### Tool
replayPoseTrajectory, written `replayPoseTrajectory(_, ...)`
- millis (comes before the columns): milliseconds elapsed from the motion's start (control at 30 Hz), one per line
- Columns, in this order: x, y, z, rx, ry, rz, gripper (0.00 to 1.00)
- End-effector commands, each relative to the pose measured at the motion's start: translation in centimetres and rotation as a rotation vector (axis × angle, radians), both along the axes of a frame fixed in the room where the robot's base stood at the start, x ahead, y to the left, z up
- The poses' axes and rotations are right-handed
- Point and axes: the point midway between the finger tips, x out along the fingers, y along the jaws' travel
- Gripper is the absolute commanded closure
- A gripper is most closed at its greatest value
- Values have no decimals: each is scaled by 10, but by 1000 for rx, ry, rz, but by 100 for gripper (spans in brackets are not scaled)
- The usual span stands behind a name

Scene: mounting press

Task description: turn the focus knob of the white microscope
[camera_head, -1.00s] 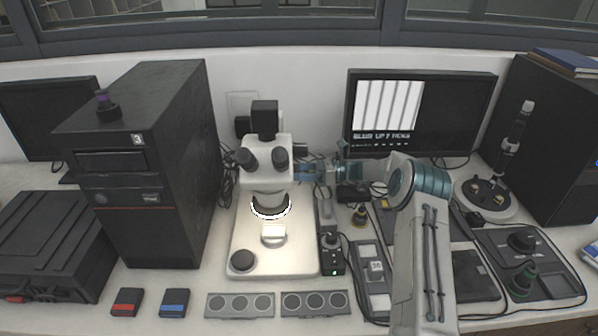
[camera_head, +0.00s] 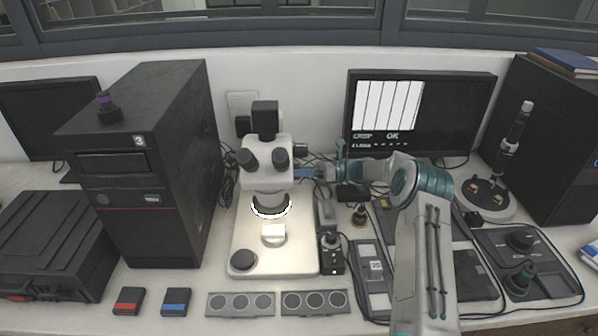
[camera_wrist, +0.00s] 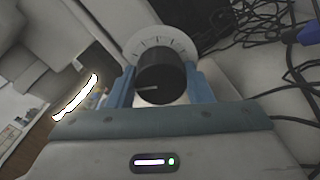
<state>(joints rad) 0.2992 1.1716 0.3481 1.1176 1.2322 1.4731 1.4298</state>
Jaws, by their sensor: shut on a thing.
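The white microscope (camera_head: 267,177) stands left of centre on the bench, with black eyepieces and a lit ring under its head. Its black focus knob (camera_wrist: 160,78) shows in the wrist view, with a white pointer line and a pale graduated dial (camera_wrist: 160,45) behind it. My gripper (camera_head: 308,173) reaches the microscope's right side from the right. In the wrist view its two blue fingers stand on either side of the knob, and my gripper is shut on it. In the head view my gripper hides most of the knob.
A monitor (camera_head: 440,112) behind my arm shows white bars and the words "CRISP" and "OK". A black tower (camera_head: 150,190) stands left of the microscope. A small black control box (camera_head: 332,258) sits beside its base. Loose cables (camera_wrist: 270,30) lie nearby.

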Motion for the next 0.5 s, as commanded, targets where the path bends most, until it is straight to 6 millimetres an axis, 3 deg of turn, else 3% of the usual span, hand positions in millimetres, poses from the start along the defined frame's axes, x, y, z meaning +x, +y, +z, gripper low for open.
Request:
replayPoseTrajectory(33, 0, 0, 0, -2, -1, -1, 77)
replayPoseTrajectory(67, 0, 0, 0, -2, -1, -1, 46)
replayPoseTrajectory(100, 0, 0, 0, -2, -1, -1, 35)
replayPoseTrajectory(500, 0, -7, -1, -1, -2, -2, 32)
